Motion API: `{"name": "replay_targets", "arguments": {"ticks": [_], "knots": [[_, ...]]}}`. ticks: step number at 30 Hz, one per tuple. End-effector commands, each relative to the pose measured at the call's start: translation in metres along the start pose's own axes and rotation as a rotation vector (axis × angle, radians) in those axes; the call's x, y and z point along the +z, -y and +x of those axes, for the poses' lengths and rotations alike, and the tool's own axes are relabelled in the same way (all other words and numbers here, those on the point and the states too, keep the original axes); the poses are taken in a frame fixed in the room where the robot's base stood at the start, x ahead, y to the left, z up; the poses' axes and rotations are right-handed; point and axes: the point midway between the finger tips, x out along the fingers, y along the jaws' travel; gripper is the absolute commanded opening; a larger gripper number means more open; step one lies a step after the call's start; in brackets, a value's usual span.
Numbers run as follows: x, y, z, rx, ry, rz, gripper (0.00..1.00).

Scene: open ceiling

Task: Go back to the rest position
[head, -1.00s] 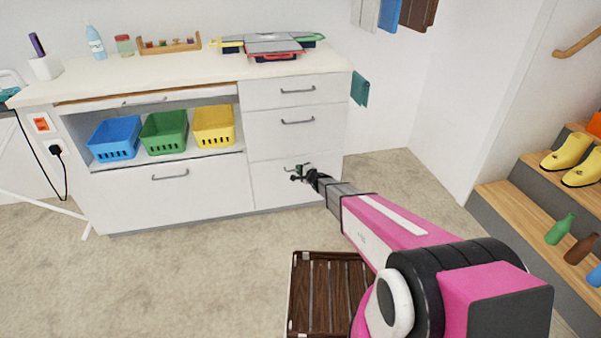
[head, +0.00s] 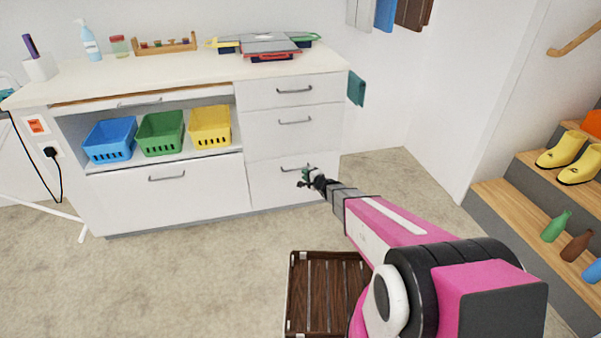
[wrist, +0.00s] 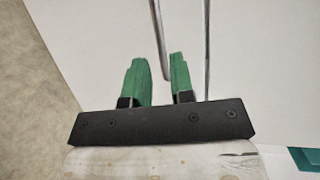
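My gripper (head: 307,177) hangs in front of the lowest right drawer (head: 285,190) of the white cabinet, close to its handle. In the wrist view its two green fingers (wrist: 158,78) stand apart with nothing held between them. A thin metal bar shows beyond the gap between the fingers, with a second line to its right. A pale drawer or cabinet face lies behind them. My arm stretches out from the lower right of the head view.
The cabinet's open shelf holds blue (head: 110,139), green (head: 161,133) and yellow (head: 210,127) baskets. A brown slatted crate (head: 317,257) sits on the floor beneath my arm. Steps with yellow boots (head: 562,150) and bottles (head: 556,226) are at right.

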Motion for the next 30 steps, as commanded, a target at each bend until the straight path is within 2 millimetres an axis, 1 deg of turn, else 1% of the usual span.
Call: {"name": "replay_targets", "arguments": {"ticks": [1,3,6,20,23,26,30], "knots": [[0.001,0.001,-0.012,0.001,-0.002,0.0,0.22],[0.0,0.001,-0.02,0.001,-0.002,0.0,0.22],[0.0,0.0,-0.025,0.0,-0.001,0.0,0.22],[0.001,0.001,-0.026,0.001,0.002,-0.003,0.22],[0.005,0.006,-0.031,0.007,0.023,-0.022,0.22],[0.015,0.018,-0.042,0.027,0.07,-0.071,0.22],[0.035,0.036,-0.067,0.085,0.174,-0.172,0.22]]}}
